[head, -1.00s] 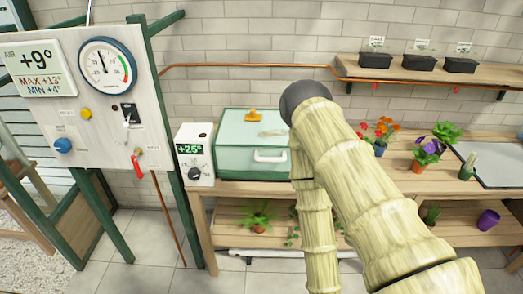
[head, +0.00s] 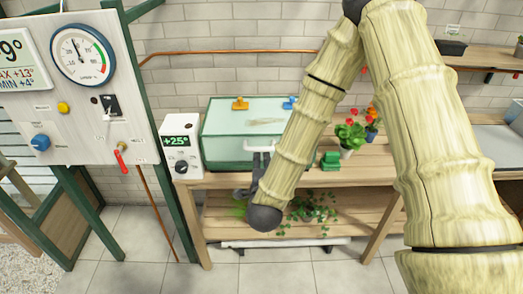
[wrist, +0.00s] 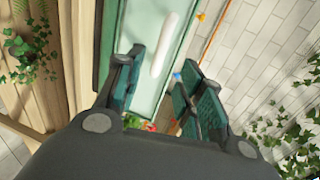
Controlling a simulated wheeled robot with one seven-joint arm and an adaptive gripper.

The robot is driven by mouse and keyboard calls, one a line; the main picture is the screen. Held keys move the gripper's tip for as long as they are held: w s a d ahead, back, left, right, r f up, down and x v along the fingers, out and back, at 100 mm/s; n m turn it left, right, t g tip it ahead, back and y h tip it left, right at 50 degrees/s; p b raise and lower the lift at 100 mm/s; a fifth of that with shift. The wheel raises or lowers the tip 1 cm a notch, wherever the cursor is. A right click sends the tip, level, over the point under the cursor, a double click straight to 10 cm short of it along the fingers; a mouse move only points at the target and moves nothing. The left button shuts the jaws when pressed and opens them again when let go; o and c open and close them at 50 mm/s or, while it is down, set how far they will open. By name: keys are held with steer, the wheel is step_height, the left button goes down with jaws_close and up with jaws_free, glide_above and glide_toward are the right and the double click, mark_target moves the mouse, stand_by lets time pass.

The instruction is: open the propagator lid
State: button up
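The propagator (head: 225,150) is a pale green, see-through box on the wooden bench, and its lid (head: 222,118) looks shut. A white handle (head: 258,148) sits on its front, partly behind my arm. The white bar of the handle (wrist: 166,45) shows beyond the fingertips, apparently not touched.
A white box with a +25° display (head: 181,150) stands left of the propagator. Red flowers in a pot (head: 348,137) and a small green block (head: 330,161) stand to its right. A trailing plant (head: 312,208) is on the lower shelf. A control board (head: 80,90) stands at left.

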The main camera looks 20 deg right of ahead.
mark_target(261, 150)
steer(key=p+x, duration=0.3)
steer(key=x, duration=0.8)
steer(key=shift+s+p, duration=0.1)
steer(key=shift+p, duration=0.25)
jaws_close()
